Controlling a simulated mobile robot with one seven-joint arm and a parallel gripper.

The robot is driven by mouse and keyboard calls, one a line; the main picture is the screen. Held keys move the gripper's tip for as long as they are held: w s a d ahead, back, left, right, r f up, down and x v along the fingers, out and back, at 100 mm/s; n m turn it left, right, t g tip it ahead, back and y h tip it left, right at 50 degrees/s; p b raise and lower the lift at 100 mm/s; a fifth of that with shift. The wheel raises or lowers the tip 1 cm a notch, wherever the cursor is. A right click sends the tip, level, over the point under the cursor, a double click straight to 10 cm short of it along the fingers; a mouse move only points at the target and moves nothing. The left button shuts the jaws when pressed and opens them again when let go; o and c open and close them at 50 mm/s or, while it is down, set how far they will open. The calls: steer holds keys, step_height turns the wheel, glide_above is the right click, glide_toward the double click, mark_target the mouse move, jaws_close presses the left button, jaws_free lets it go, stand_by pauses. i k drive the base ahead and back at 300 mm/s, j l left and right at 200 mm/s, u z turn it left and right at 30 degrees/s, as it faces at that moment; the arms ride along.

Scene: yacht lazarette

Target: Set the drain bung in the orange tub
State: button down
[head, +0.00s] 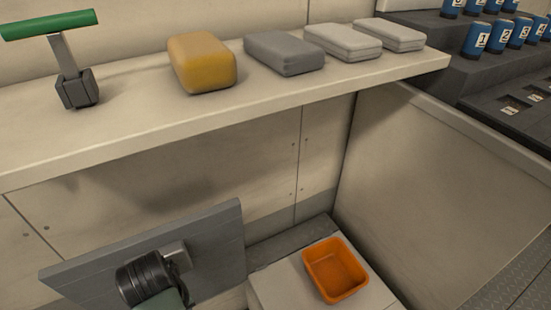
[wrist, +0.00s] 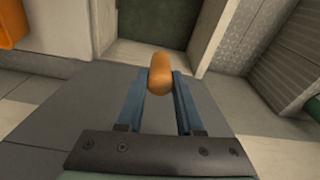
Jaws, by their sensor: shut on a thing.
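My gripper (wrist: 160,100) is shut on an orange-brown rounded plug, which I take to be the drain bung (wrist: 160,75). The bung is between the tips of the two blue fingers, clear of the tub. In the head view I cannot make out the fingers or the bung. The orange tub (head: 335,270) is a square open box on a pale block at the lower middle right, and its inside looks empty. An orange piece at the upper left edge of the wrist view (wrist: 12,25) looks like part of the tub.
A grey tilted panel (head: 215,235) stands left of the tub, close to my arm. Above, a shelf (head: 130,140) holds a green-handled tool (head: 62,50), a yellow block (head: 200,62), a dark grey block (head: 284,54) and two light grey ones. Numbered blue cans (head: 476,40) stand at upper right.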

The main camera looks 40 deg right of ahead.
mark_target(331, 278)
steer(key=l+z, duration=0.45)
steer(key=z, duration=0.2)
steer(key=i+l+z, duration=0.1)
steer(key=z, duration=0.25)
steer(key=i+l, duration=0.1)
steer(key=l, duration=0.2)
steer(key=i+l, duration=0.1)
steer(key=l, duration=0.2)
